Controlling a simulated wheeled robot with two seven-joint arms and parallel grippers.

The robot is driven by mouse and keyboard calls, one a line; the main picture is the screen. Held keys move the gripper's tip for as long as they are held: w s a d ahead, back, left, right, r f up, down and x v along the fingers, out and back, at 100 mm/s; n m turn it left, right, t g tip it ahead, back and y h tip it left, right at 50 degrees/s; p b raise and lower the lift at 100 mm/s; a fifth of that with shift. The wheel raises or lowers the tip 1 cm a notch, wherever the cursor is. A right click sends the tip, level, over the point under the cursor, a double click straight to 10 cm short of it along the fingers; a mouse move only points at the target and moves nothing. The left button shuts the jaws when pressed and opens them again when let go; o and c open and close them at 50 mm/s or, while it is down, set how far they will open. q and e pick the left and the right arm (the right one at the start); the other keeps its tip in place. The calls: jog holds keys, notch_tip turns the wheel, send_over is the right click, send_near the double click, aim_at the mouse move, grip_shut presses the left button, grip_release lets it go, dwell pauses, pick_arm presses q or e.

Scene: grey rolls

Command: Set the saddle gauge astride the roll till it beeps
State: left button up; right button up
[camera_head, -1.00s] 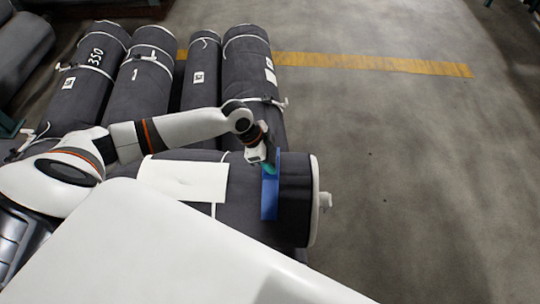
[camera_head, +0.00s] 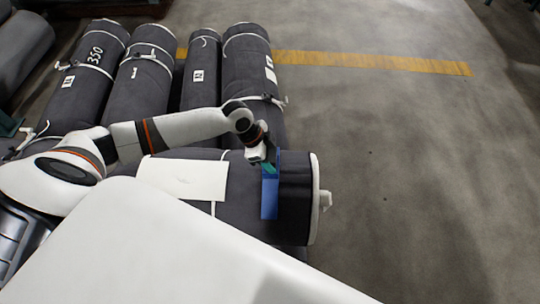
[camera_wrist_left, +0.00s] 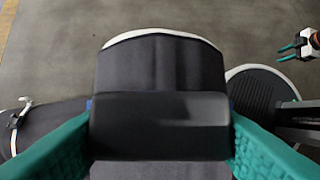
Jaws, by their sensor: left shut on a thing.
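The saddle gauge (camera_head: 269,200) is a blue piece lying across the near grey roll (camera_head: 238,205), close to its right end. My left gripper (camera_head: 270,162) is shut on its far, upper part. In the left wrist view the gauge (camera_wrist_left: 160,122) shows as a dark block with blue edges between my teal fingers, with the roll (camera_wrist_left: 160,65) behind it. I cannot tell whether the gauge rests fully on the roll. No gauge display is visible. My right gripper (camera_wrist_left: 287,52) shows small at the upper right of the wrist view, its fingers apart and empty.
A white sheet (camera_head: 190,178) lies on the near roll, and a white strap runs round it. Several strapped grey rolls (camera_head: 200,85) lie behind, pointing away. A white fitting (camera_head: 325,200) sticks out of the near roll's right end. The floor to the right is clear, with a yellow line (camera_head: 370,61).

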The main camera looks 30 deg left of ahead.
pick_arm(q)
jog(key=shift+f, duration=0.15)
jog(key=o, duration=1.8)
jog(key=shift+c, duration=0.2)
jog(key=v, duration=1.2)
jog(key=shift+b, duration=0.3)
